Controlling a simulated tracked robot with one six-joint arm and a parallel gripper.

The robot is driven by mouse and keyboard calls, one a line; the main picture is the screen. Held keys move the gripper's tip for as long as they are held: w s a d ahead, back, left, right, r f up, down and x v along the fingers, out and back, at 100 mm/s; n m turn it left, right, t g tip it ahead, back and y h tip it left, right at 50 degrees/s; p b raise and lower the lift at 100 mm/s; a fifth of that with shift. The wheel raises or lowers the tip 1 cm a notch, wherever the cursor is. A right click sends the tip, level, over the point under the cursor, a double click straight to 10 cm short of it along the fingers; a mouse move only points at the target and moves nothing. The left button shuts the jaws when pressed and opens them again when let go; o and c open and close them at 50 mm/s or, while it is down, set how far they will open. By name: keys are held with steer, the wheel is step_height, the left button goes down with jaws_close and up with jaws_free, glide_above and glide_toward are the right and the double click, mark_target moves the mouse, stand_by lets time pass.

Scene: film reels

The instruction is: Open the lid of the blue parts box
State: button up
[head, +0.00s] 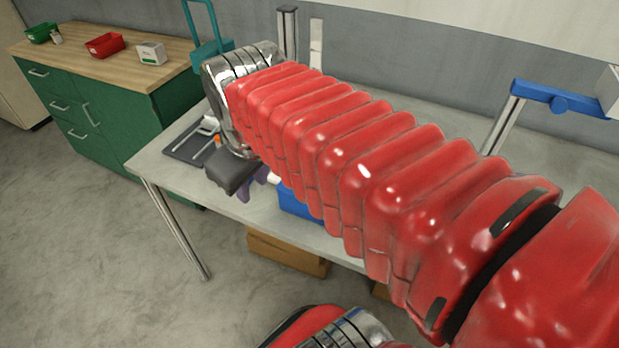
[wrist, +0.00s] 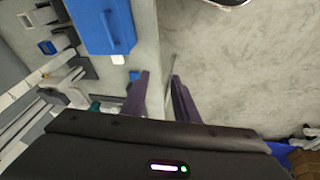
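The blue parts box (wrist: 102,25) lies at the top of the wrist view, on the grey table near its edge. Its blue top looks closed. In the head view only a small blue part of the box (head: 298,201) shows below my red arm; the rest is hidden. My gripper (wrist: 160,92) has two purple fingers with a clear gap between them. It is open and empty, over the table's front edge and apart from the box. In the head view its purple fingers (head: 262,176) are partly hidden by my arm.
A dark tray with tools (head: 190,140) lies at the table's left end. Cardboard boxes (head: 287,252) sit underneath. A green cabinet (head: 85,118) stands to the left.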

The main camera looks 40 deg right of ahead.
steer(key=d+r+n+g, duration=0.2)
steer(key=d+g, duration=0.1)
steer(key=d, duration=0.9)
steer(key=shift+s+d+r+h, duration=0.2)
steer(key=shift+d+r+h, duration=0.1)
steer(key=shift+d, duration=0.1)
steer(key=f, duration=0.4)
steer(key=d+f, duration=0.1)
steer(key=f, duration=0.4)
steer(key=w+d+f, duration=0.1)
steer(key=f, duration=0.3)
steer(key=shift+d+f, duration=0.25)
steer(key=shift+f, duration=0.05)
jaws_close()
stand_by(0.3)
